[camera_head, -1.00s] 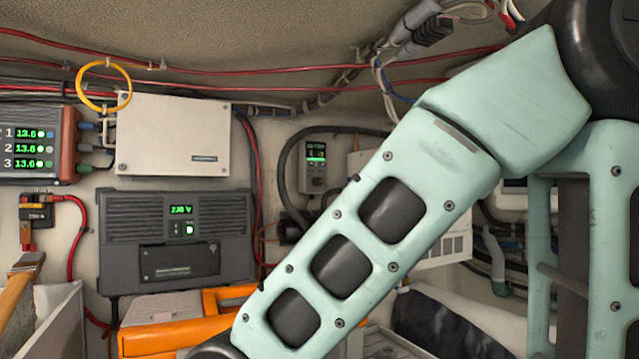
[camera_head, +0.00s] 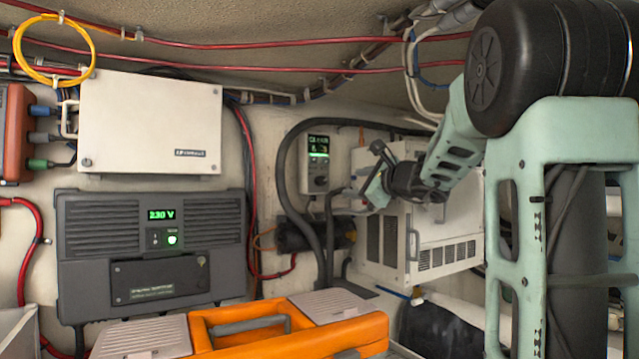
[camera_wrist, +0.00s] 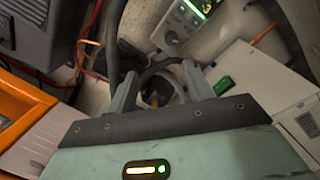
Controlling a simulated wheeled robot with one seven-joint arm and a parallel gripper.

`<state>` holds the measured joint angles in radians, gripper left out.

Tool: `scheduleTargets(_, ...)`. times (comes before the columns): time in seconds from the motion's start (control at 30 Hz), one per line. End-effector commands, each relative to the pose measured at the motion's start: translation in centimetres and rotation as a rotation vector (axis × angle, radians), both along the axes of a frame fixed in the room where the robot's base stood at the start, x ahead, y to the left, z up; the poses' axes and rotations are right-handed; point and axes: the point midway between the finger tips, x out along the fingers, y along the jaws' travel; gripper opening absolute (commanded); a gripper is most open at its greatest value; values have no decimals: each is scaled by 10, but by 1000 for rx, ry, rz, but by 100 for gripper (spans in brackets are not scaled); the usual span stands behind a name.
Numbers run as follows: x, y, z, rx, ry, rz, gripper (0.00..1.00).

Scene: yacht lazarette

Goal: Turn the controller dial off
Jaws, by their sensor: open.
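The controller (camera_head: 318,163) is a small pale grey box on the back wall with a lit green display at its top. Its round dark dial (camera_head: 320,181) sits on the lower part of its face. The controller also shows at the top of the wrist view (camera_wrist: 186,22), with the dial (camera_wrist: 172,38) at its lower left. My gripper (camera_head: 364,172) is just right of the controller, apart from the dial. In the wrist view its two fingers (camera_wrist: 159,80) are spread with nothing held between them. The dial's exact pointer position is too small to tell.
A white vented box (camera_head: 428,225) stands right behind my arm. A black hose (camera_head: 284,178) loops around the controller. A dark inverter (camera_head: 150,250) hangs at left below a white box (camera_head: 150,120). An orange case (camera_head: 290,335) lies below in front.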

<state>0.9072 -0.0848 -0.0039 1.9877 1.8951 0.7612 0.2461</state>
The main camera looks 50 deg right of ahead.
Motion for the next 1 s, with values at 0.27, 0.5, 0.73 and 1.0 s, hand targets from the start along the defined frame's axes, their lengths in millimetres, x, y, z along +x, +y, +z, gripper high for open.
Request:
scheduleTargets(0.27,8,-20,12,20,-34,-40,51)
scheduleTargets(0.5,55,-30,12,20,-32,-38,51)
scheduleTargets(0.73,103,-41,12,21,-32,-37,51)
scheduleTargets(1.0,146,-51,12,19,-33,-37,51)
